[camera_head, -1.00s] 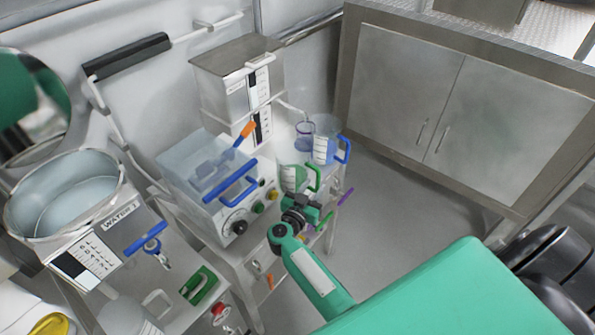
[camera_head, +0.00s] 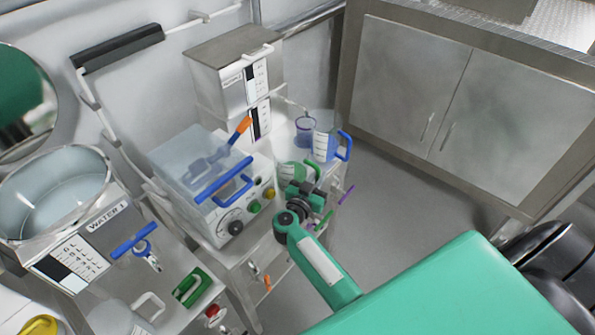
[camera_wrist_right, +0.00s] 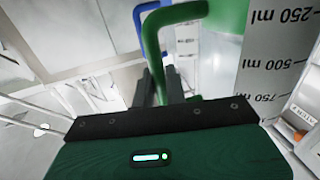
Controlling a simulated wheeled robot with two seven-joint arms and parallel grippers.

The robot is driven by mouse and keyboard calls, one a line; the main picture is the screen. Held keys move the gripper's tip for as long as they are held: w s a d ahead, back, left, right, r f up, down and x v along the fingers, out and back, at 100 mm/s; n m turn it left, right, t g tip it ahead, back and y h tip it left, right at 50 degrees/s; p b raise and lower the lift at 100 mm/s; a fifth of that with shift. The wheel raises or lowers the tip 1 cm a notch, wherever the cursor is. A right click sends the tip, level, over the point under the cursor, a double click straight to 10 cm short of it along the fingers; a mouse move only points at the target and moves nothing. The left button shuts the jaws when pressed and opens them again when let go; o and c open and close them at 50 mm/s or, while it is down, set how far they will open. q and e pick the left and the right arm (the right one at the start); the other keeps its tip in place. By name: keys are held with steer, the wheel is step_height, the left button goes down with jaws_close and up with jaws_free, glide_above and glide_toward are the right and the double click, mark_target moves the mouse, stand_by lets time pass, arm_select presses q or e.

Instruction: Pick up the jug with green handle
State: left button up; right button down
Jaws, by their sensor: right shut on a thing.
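My right gripper (camera_head: 306,190) is at the jug's handle in the head view. In the wrist view my right gripper (camera_wrist_right: 162,85) is shut on the green handle. The jug's lower part is partly hidden behind my gripper in the head view. My left gripper is not in view.
A jug with blue handle (camera_head: 325,145) stands just behind, close to the green one. A clear-lidded machine (camera_head: 215,190) with blue handles is left of it. A WATER 1 tank (camera_head: 60,200) stands farther left. The floor (camera_head: 400,200) to the right is clear.

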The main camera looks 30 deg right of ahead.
step_height(320, 180, up, 20)
stand_by(0.6)
stand_by(0.5)
